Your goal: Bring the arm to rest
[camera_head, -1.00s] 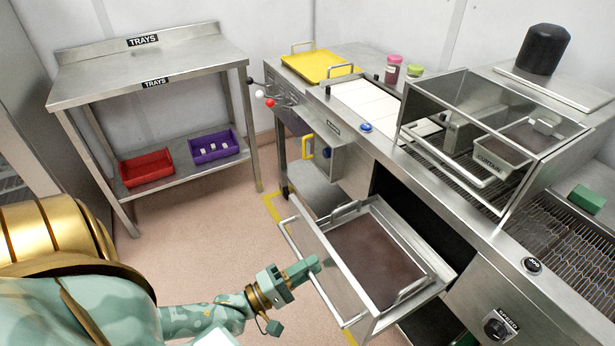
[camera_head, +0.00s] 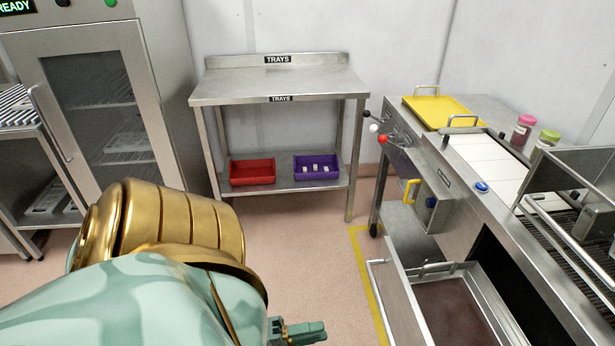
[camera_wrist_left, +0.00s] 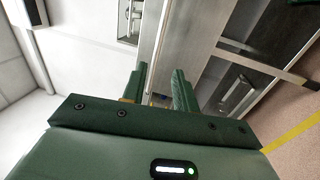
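My left gripper (camera_head: 305,332) shows at the bottom edge of the head view, just left of the pulled-out drawer's front panel (camera_head: 402,295). My gold and mint left arm fills the lower left of that view. In the left wrist view, the two green fingers of the left gripper (camera_wrist_left: 160,90) stand apart with an empty gap between them. Metal surfaces show beyond the fingers. My right gripper is in neither view.
The drawer holds a metal pan with a brown surface (camera_head: 450,312). The steel line (camera_head: 460,185) with a yellow tray (camera_head: 440,109) stands right. A trays table (camera_head: 280,88) has a red tray (camera_head: 252,172) and purple tray (camera_head: 316,167) below. A cabinet (camera_head: 95,95) stands left.

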